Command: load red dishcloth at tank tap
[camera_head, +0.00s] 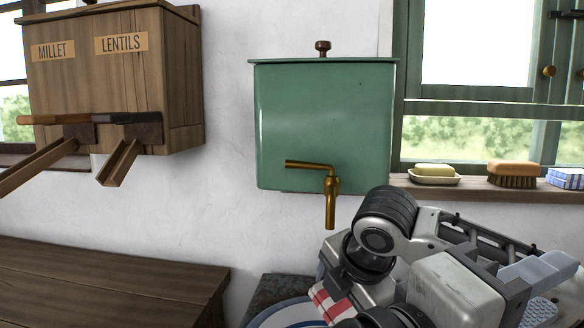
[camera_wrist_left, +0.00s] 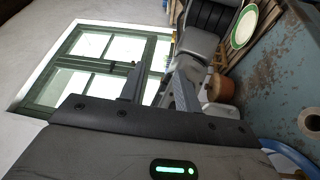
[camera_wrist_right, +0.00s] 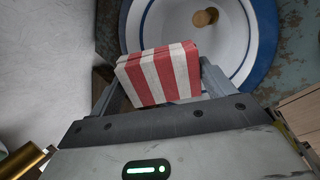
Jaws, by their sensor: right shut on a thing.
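The green tank (camera_head: 322,130) hangs on the white wall, and its brass tap (camera_head: 331,190) points down. The red dishcloth (camera_wrist_right: 160,76) is a folded, red-and-white striped block. My right gripper (camera_wrist_right: 157,88) is shut on it, one finger at each side. The dishcloth also shows in the head view (camera_head: 330,303), below the tap, partly hidden by my arm. In the right wrist view it is in front of the basin (camera_wrist_right: 245,22). My left gripper (camera_head: 548,290) is at the lower right of the head view; in the left wrist view its fingers (camera_wrist_left: 158,88) stand apart with nothing between.
The blue-rimmed white basin (camera_head: 272,317) stands below the tank. A windowsill at right holds soap on a dish (camera_head: 434,174), a brush (camera_head: 512,174) and a blue-white cloth (camera_head: 566,178). A wooden dispenser (camera_head: 110,80) hangs left above a bare wooden top (camera_head: 100,285).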

